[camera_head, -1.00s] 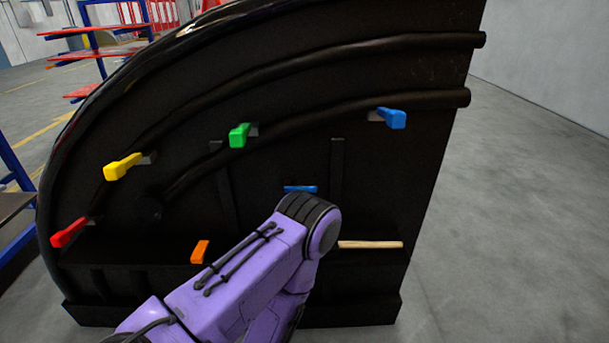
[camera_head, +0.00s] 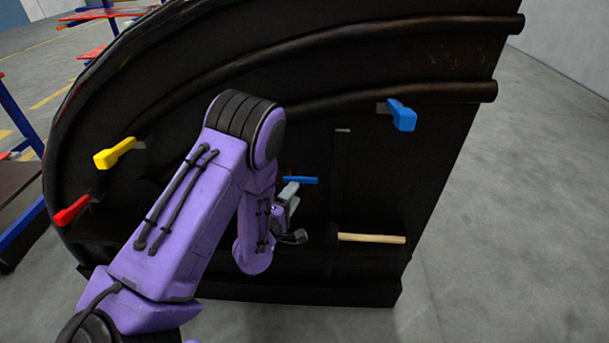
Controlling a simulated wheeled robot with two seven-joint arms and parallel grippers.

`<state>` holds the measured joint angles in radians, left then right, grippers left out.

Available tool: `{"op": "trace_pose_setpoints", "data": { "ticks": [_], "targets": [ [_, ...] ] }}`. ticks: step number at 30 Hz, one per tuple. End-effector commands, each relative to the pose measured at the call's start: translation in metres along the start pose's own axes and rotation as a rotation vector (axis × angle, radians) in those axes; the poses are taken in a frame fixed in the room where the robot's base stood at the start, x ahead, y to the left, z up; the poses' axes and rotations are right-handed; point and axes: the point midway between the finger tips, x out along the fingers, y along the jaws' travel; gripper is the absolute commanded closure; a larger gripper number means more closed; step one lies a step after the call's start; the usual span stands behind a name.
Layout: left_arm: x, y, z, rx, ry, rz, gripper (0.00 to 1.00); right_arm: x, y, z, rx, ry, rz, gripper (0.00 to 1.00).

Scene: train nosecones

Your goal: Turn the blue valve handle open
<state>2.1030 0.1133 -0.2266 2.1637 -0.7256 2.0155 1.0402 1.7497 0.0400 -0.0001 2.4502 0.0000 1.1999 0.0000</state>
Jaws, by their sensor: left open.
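A blue valve handle (camera_head: 402,115) sits at the upper right of the black nosecone panel (camera_head: 440,150), angled down to the right. A second, smaller blue piece (camera_head: 301,180) lies flat and level lower down, near the middle. The upper blue handle is well apart from the gripper, up and to the right. My purple arm hides part of the panel. My right gripper is not in view.
A yellow handle (camera_head: 115,153) and a red handle (camera_head: 72,210) stick out on the left. A hammer with a wooden handle (camera_head: 371,238) lies on the ledge right of the gripper. Blue and red racks stand at the far left. Grey floor is clear at right.

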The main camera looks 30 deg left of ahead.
Motion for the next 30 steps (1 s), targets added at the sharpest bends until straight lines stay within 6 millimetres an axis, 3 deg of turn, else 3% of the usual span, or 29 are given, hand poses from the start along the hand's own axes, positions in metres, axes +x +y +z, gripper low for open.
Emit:
{"op": "trace_pose_setpoints", "data": {
  "ticks": [6, 10, 15, 21, 22, 26, 30],
  "targets": [
    [0.05, 0.002, 0.0, 0.003, 0.001, 0.0, 0.53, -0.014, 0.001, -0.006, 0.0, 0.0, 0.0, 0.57],
    [0.072, 0.0, -0.001, 0.004, 0.002, -0.003, 0.53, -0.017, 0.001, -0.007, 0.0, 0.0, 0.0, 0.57],
    [0.084, -0.002, 0.0, 0.004, 0.001, -0.006, 0.53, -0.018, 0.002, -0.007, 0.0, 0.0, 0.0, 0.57],
    [0.084, -0.002, 0.0, 0.005, 0.002, -0.006, 0.53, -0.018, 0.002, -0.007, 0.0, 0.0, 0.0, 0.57],
    [0.084, -0.002, 0.0, 0.005, 0.002, -0.006, 0.56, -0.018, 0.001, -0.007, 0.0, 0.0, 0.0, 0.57],
    [0.084, -0.002, 0.0, 0.005, 0.002, -0.006, 0.99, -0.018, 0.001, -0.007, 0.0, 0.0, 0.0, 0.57],
    [0.084, -0.002, 0.0, 0.005, 0.001, -0.006, 1.0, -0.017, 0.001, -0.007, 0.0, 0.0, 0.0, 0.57]
  ]
}}
